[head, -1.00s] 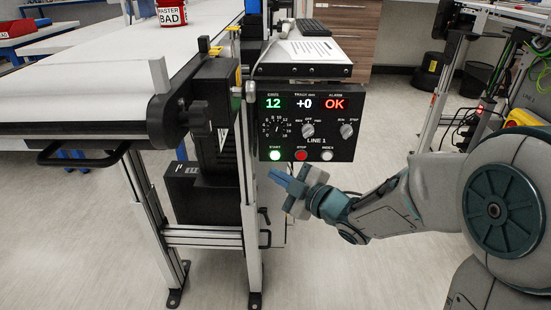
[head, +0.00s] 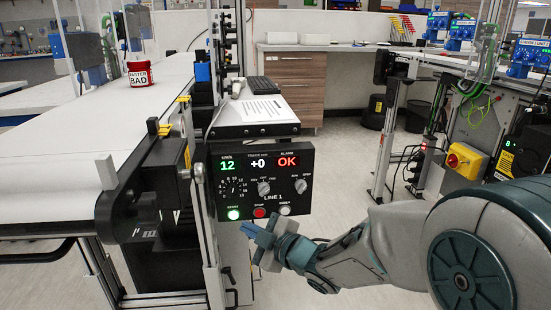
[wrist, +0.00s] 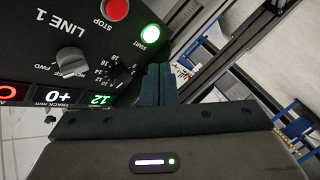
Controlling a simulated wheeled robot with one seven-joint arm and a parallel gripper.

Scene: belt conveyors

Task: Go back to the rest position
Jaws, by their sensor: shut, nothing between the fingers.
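My gripper (head: 249,233) is shut and empty, just in front of the lower edge of the LINE 1 control panel (head: 290,181). In the wrist view its closed fingers (wrist: 158,85) point toward the lit green START button (wrist: 152,34); I cannot tell whether they touch anything. The panel (wrist: 100,28) shows 12, +0 and a red OK. The green START button (head: 233,214) glows in the head view, beside the red STOP button (head: 259,212).
A belt conveyor (head: 60,165) runs along the left, carrying a red and white can (head: 139,73). A shelf with paper (head: 250,110) sits above the panel. Another machine with a yellow switch box (head: 465,159) stands at right. Floor between is open.

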